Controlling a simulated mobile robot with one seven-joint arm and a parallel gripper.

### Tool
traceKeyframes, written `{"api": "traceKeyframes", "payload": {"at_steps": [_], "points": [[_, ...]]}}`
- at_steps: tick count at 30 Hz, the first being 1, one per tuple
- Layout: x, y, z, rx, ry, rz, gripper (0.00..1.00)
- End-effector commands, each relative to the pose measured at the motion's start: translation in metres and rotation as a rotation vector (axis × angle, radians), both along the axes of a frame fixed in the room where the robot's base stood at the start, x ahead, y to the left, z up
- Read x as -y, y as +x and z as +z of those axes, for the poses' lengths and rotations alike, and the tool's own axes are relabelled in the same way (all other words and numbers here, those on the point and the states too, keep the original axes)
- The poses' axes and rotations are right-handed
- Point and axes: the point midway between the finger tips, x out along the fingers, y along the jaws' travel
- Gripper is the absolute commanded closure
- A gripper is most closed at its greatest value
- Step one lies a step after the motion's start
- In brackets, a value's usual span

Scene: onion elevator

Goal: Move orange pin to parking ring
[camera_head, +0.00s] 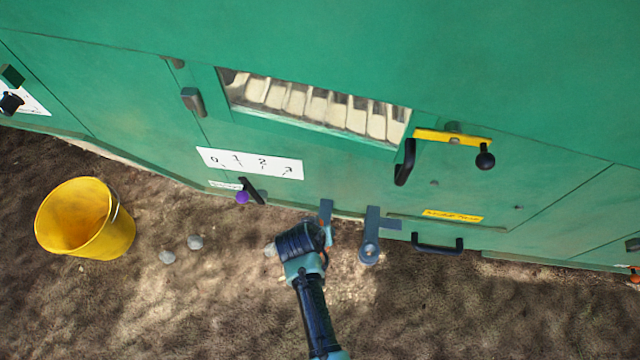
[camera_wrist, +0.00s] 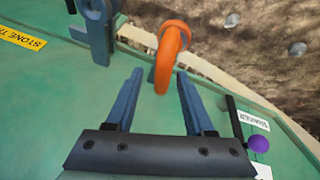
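The orange pin (camera_wrist: 172,48) has a thick curved top and shows ahead of my gripper in the wrist view. It stands against a narrow blue-grey bracket on the green wall; how it is seated is hidden. In the head view this bracket (camera_head: 326,209) rises beside my gripper (camera_head: 322,236), which mostly hides the pin. A second blue-grey bracket with a round ring end (camera_head: 369,250), apparently the parking ring, is just right of it. It shows at upper left in the wrist view (camera_wrist: 98,30). My gripper (camera_wrist: 160,75) is open, its fingers apart and empty, with the pin just beyond the tips.
A black lever with a purple knob (camera_head: 242,197) is left of my gripper, under a number scale (camera_head: 250,163). A black handle (camera_head: 437,246) is to the right. A yellow bucket (camera_head: 115,232) and stones (camera_head: 195,242) are on the ground at left.

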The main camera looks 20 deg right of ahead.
Motion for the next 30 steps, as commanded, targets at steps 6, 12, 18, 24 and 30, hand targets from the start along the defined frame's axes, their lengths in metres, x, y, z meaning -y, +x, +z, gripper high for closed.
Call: {"api": "traceKeyframes", "payload": {"at_steps": [6, 12, 18, 24, 30], "points": [[0.000, 0.000, 0.000, -0.001, 0.000, 0.000, 0.42], [-0.003, -0.003, 0.009, -0.001, 0.000, 0.001, 0.42], [-0.014, -0.013, 0.046, 0.001, 0.000, 0.002, 0.42], [-0.028, -0.026, 0.086, 0.002, 0.000, 0.002, 0.42], [-0.037, -0.034, 0.111, 0.000, 0.000, 0.001, 0.42]]}}
